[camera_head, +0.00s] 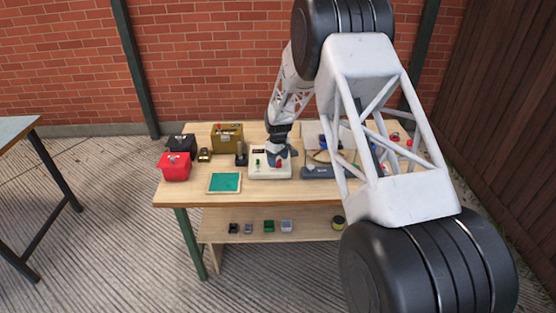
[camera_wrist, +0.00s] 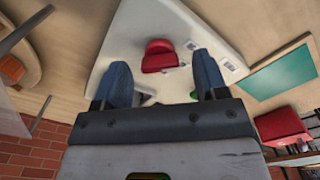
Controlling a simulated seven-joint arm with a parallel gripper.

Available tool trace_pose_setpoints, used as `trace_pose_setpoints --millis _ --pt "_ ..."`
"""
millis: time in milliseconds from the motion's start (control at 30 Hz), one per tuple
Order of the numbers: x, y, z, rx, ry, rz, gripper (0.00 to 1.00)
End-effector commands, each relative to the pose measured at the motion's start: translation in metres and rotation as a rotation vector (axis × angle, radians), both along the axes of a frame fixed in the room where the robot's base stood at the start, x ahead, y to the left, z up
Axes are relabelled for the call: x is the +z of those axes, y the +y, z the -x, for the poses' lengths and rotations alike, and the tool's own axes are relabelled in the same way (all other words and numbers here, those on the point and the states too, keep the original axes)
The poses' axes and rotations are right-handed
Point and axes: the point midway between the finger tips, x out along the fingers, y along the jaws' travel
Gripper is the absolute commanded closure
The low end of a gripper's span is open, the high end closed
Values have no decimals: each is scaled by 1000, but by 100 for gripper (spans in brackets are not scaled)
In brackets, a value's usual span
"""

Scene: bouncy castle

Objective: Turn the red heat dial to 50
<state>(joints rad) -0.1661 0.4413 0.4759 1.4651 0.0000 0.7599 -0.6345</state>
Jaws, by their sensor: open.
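The red heat dial (camera_wrist: 160,54) stands on the white panel of a control box (camera_wrist: 118,55). In the head view the dial (camera_head: 279,163) shows as a small red spot on the box's right part (camera_head: 268,174). My gripper (camera_wrist: 163,68) is open and empty, with a blue fingertip to each side of the dial in the wrist view. I cannot tell whether the fingers touch it. In the head view my gripper (camera_head: 281,153) is right above the box. The dial's scale and its 50 mark are too small to read.
A green mat (camera_head: 224,183), a red box (camera_head: 174,168), a black box (camera_head: 181,145) and an olive case (camera_head: 227,137) are at left on the wooden table (camera_head: 194,199). A grey-blue device (camera_head: 317,172) stands close at right. Small items lie on the lower shelf.

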Motion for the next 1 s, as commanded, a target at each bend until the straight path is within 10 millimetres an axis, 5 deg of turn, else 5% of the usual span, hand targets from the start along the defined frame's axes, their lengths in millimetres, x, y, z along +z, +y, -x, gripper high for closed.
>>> trace_pose_setpoints --millis 600,1000 --pt "67 0 0 0 -2 -1 34" --pt "74 0 0 0 -1 0 34"
